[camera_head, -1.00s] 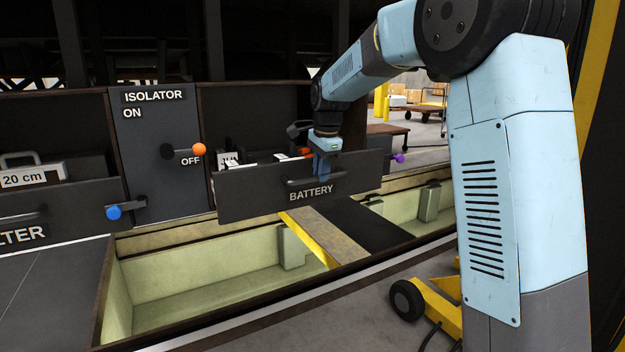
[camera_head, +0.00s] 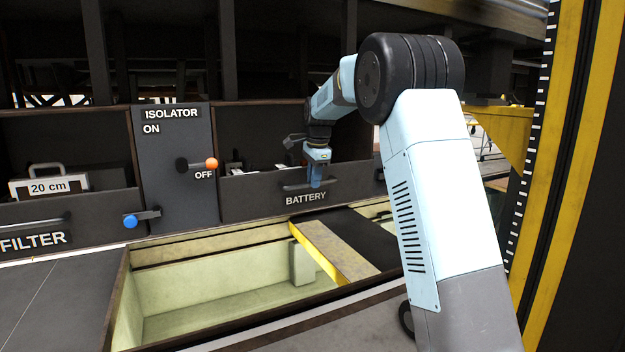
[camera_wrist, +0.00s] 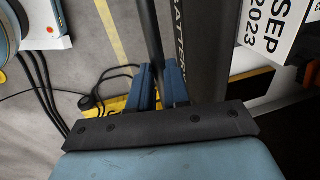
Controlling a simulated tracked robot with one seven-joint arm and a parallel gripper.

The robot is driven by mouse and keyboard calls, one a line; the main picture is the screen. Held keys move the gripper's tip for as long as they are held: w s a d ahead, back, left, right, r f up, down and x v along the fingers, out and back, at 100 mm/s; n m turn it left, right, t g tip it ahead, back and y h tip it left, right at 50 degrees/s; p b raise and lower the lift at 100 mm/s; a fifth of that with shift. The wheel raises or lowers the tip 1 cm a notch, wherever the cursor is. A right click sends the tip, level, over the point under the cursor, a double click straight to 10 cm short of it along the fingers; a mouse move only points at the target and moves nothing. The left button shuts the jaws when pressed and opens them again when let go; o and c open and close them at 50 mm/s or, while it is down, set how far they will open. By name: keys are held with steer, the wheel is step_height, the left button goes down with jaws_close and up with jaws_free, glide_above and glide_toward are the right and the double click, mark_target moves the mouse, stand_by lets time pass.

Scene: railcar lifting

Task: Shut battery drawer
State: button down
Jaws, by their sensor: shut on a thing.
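The battery drawer (camera_head: 250,197) is a dark front with a white BATTERY label, right of the isolator panel. In the head view its front looks about level with that panel; I cannot tell whether a small gap is left. My gripper (camera_head: 316,182) is shut on the drawer's dark bar handle (camera_head: 290,188). In the wrist view, my blue gripper fingers (camera_wrist: 160,88) close around the handle bar (camera_wrist: 150,35), beside the drawer front (camera_wrist: 208,60) with its label running lengthwise. The purple-tipped latch at the drawer's right is hidden behind my arm.
The isolator panel (camera_head: 160,190) carries an orange-tipped lever (camera_head: 211,164) near OFF and a blue-tipped latch (camera_head: 131,221). The filter drawer (camera_head: 60,225) is at left, with a 20 cm case (camera_head: 48,187) behind it. An open pit (camera_head: 225,293) and yellow-edged plate (camera_head: 330,250) lie below.

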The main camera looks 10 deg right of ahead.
steer(key=shift+w+d+r, duration=0.2)
steer(key=shift+d, duration=0.05)
steer(key=c, duration=1.4)
jaws_free()
steer(key=shift+w+f, duration=0.1)
steer(key=shift+w, duration=0.05)
steer(key=o, duration=0.3)
steer(key=shift+a+f, duration=0.1)
steer(key=shift+a, duration=0.1)
step_height(320, 180, up, 13)
steer(key=s, duration=0.2)
steer(key=shift+s+d+r, duration=0.2)
steer(key=shift+s+d, duration=0.15)
steer(key=shift+s, duration=0.1)
